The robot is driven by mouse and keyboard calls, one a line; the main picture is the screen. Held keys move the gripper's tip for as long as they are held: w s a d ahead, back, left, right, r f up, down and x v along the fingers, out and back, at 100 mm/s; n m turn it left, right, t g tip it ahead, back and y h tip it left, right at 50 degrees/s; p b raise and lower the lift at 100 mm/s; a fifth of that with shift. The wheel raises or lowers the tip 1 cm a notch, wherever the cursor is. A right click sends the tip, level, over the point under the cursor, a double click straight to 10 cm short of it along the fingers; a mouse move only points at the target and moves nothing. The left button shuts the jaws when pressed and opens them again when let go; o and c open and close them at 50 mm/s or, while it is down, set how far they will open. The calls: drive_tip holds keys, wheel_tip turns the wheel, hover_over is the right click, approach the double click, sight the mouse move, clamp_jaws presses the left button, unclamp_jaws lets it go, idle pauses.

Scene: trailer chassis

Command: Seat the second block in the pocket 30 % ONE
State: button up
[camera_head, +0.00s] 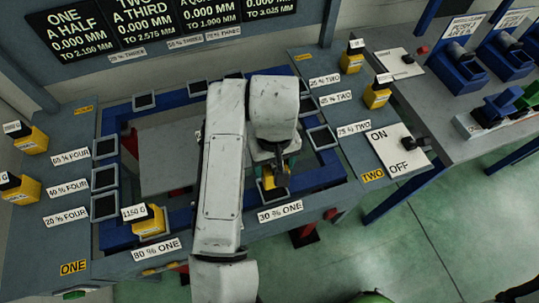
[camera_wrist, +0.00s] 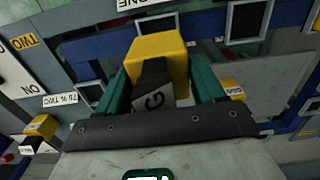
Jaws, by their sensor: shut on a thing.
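My gripper (camera_head: 273,168) is shut on a yellow block (camera_head: 270,181) and holds it near the "30 % ONE" label (camera_head: 280,212). An open grey-rimmed pocket (camera_wrist: 172,21) shows just beyond the block, beside a label ending in "ONE". The block looks apart from it, but its height is unclear. Another yellow block (camera_head: 149,222), marked 1150 G, sits above the "80 % ONE" label. My arm hides part of the frame.
The blue frame carries several empty pockets, such as one by "40 % FOUR" (camera_head: 104,178). Spare yellow blocks stand on the left bench (camera_head: 31,138) and the right bench (camera_head: 377,95). An ON/OFF panel (camera_head: 397,150) lies at right. Green floor (camera_head: 400,240) is open at lower right.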

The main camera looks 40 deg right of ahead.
drive_tip(key=shift+w, duration=0.1)
drive_tip(key=shift+f+b, duration=2.25)
drive_tip(key=shift+f, duration=0.65)
drive_tip(key=shift+f+b, duration=0.85)
drive_tip(key=shift+f, duration=0.4)
drive_tip(key=o, duration=1.6)
wheel_tip(320, 180, up, 11)
drive_tip(key=shift+f+p, duration=0.1)
drive_tip(key=shift+p, duration=0.6)
